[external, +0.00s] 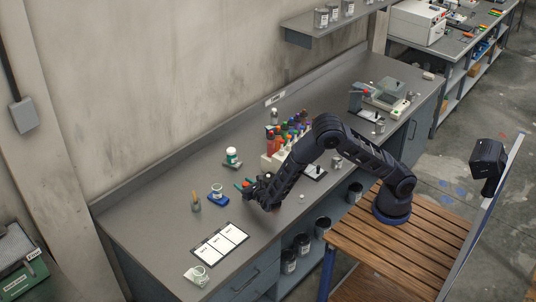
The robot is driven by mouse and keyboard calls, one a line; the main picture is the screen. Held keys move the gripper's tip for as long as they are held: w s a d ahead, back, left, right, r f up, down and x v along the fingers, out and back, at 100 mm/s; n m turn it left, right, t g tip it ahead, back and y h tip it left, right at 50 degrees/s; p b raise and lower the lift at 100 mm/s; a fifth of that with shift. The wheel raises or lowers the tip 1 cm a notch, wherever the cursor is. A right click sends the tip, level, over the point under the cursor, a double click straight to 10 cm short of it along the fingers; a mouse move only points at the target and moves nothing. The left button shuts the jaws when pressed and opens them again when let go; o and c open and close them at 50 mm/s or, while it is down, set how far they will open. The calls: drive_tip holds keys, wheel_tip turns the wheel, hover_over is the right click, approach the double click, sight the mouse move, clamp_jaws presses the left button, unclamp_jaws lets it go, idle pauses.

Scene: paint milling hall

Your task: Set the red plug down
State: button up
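My gripper (256,192) is low over the grey bench (160,220), near its front edge, with the arm reaching in from the right. The fingers are dark and small, so I cannot tell whether they are open or shut. A small reddish bit (249,181) shows right at the fingers; it may be the red plug, but I cannot tell whether it is held or lies behind them. A small green piece (238,186) is just left of the fingers.
A rack (268,162) of colourful bottles stands behind the arm. A white-lidded jar (232,155), a blue dish (216,197) and a brush-like item (195,202) stand left. Bare bench lies further left.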

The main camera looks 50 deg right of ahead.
drive_tip(key=v, duration=0.2)
drive_tip(key=shift+s+a+r, duration=0.1)
drive_tip(key=shift+s+r, duration=0.1)
drive_tip(key=shift+s, duration=0.1)
drive_tip(key=r, duration=0.5)
drive_tip(key=shift+s+r, duration=0.2)
drive_tip(key=shift+r, duration=0.8)
